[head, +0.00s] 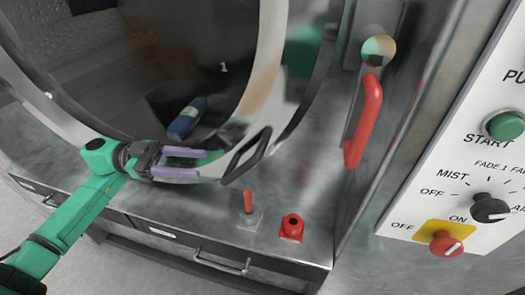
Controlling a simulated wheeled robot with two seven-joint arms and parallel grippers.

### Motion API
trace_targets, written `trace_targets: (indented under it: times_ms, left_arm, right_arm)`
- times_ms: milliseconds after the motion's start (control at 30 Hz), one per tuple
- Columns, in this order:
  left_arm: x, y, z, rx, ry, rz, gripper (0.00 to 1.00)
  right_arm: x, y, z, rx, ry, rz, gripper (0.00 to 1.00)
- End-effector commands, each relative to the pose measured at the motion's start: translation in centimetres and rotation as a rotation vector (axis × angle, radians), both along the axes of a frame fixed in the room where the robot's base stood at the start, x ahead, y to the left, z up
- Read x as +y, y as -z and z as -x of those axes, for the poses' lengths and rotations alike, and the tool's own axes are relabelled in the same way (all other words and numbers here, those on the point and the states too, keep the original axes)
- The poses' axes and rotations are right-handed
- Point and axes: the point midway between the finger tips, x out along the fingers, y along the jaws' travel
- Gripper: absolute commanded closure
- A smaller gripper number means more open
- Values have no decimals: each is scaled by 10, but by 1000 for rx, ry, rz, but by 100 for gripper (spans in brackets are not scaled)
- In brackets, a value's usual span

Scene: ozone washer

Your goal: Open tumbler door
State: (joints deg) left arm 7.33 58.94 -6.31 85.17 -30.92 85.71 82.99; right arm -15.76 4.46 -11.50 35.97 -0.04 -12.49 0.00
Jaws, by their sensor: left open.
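The tumbler door (268,60) is a large round ring with dark glass, marked "1", in the upper left of the head view. A black loop handle (247,155) sits at its lower right rim. My left gripper (217,162) comes in from the left on a green arm. Its purple-padded fingers are apart and point right toward the handle, just left of it. I cannot tell whether the fingertips touch it. My right gripper is not in view.
Right of the door is a red lever handle (363,120) on a metal panel. A white control panel (459,165) is at far right. A drawer handle (222,262) is below.

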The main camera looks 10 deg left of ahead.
Motion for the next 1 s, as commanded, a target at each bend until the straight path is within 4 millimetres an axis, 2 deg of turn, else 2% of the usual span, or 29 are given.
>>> trace_targets:
  times_ms: [67, 167, 233, 333, 500, 600, 733, 933, 967, 1000]
  left_arm:
    - [-9, -3, 0, 0, 3, 3, 48]
    - [-30, -6, -2, -2, 4, 4, 48]
    - [-49, -7, -4, -2, 5, 5, 48]
    - [-76, -7, -6, -3, 4, 6, 48]
    - [-118, -6, -10, -4, 2, 6, 48]
    - [-134, -4, -12, -2, 0, 5, 48]
    - [-143, -1, -13, -3, 0, 2, 48]
    - [-143, 0, -13, -3, -1, 2, 48]
    - [-143, 0, -13, -2, -1, 2, 55]
    - [-143, 0, -13, -2, -1, 2, 71]
  right_arm:
    - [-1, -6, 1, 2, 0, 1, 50]
    - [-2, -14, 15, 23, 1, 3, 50]
    - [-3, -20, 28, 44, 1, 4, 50]
    - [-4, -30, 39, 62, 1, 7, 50]
    - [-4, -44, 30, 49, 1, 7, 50]
    - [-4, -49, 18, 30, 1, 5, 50]
    - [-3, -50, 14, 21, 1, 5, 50]
    - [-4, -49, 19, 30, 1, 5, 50]
    - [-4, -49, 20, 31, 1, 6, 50]
    - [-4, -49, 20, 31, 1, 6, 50]
